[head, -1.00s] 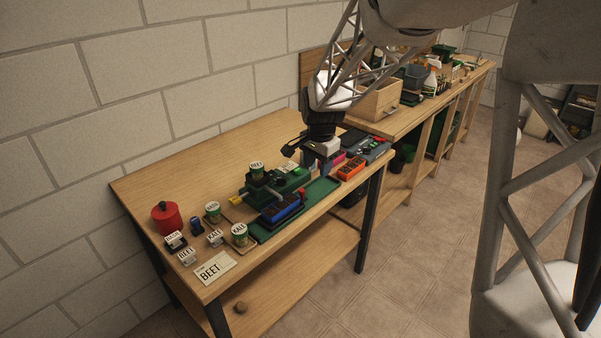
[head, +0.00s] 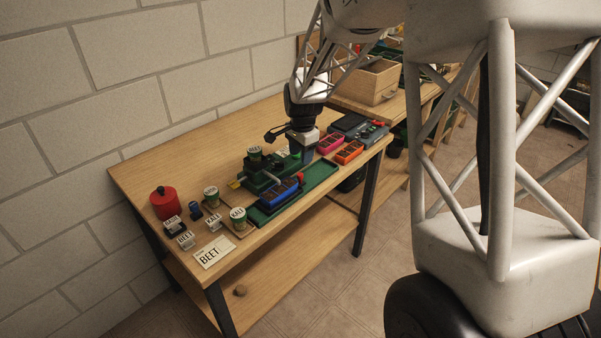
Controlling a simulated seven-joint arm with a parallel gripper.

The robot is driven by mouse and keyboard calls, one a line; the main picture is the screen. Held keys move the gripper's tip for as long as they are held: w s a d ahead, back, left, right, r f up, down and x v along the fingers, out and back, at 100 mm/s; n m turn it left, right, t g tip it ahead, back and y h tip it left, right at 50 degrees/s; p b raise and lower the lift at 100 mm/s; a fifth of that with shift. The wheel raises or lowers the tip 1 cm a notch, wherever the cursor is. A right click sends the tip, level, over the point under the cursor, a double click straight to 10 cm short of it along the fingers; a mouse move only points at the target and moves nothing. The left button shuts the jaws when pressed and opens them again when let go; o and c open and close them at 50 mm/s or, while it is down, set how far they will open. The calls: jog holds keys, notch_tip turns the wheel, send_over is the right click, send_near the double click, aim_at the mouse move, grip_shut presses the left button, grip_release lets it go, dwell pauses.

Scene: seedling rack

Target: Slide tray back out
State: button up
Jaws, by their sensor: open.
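A blue tray (head: 280,193) with dark cells sits against the near side of a green machine (head: 262,178), above a green base tray (head: 317,177). A small red part shows at the blue tray's right end. A pot labelled BEET (head: 254,153) stands on top of the machine. My gripper (head: 307,158) points down at the machine's right end, behind and right of the blue tray. It is open. Its fingertips are small and partly lost against the dark green parts, and I cannot tell whether they touch anything.
Pink (head: 330,143) and orange (head: 348,152) trays lie to the right, before a grey device (head: 362,129). On the left are a red canister (head: 164,203), labelled pots (head: 237,217), small label stands and a BEET card (head: 214,252). The bench's back left is clear.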

aim_at(300, 174)
jog(key=shift+w+a+f, duration=0.1)
jog(key=shift+w+f, duration=0.05)
jog(key=shift+f, duration=3.7)
jog(key=shift+c, duration=0.3)
grip_shut()
